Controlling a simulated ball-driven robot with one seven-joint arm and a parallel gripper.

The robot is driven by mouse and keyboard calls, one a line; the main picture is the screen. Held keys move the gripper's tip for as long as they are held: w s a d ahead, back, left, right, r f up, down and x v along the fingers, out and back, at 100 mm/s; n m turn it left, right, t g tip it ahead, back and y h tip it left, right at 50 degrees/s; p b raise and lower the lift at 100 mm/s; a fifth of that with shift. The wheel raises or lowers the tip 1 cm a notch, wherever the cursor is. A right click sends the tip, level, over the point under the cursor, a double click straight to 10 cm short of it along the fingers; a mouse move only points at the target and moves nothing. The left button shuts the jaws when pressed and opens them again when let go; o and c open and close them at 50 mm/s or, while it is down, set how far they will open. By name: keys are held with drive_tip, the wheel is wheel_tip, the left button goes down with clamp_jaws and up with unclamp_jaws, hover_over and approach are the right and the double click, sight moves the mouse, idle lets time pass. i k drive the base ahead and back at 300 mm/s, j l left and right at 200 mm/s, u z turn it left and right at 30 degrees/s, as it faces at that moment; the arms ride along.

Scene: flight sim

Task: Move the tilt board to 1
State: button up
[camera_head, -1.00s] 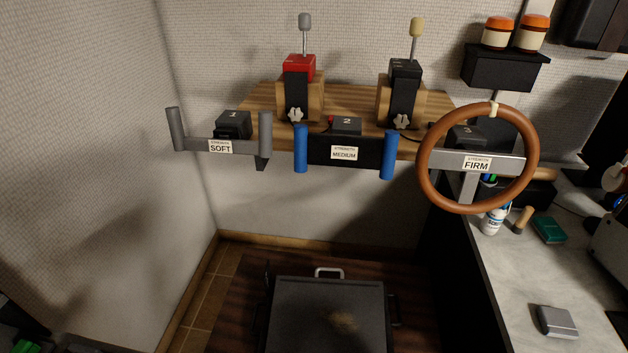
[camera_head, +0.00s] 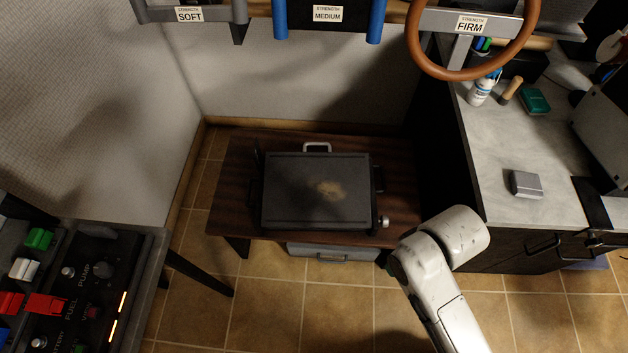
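A dark flat board (camera_head: 318,188) with a worn pale patch lies in the middle of the view and looks like the tilt board. It rests on a low dark wooden table (camera_head: 232,190). A light metal handle (camera_head: 317,147) stands at its far edge, and a small silver knob (camera_head: 384,222) is at its near right corner. I see no number marking on it. My arm (camera_head: 440,275) comes in from the lower right, to the right of the board. My gripper is not visible.
A control panel (camera_head: 92,270) with coloured switches stands at lower left. A grey counter (camera_head: 500,175) at right holds a small silver box (camera_head: 526,184). A brown steering wheel (camera_head: 412,45) and blue-handled yoke (camera_head: 375,20) hang above. Tiled floor (camera_head: 280,310) is open in front.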

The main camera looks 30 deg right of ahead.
sight(304, 190)
drive_tip(key=i+l, duration=0.3)
drive_tip(key=i, duration=0.2)
drive_tip(key=i+l, duration=0.35)
drive_tip(key=i, duration=0.15)
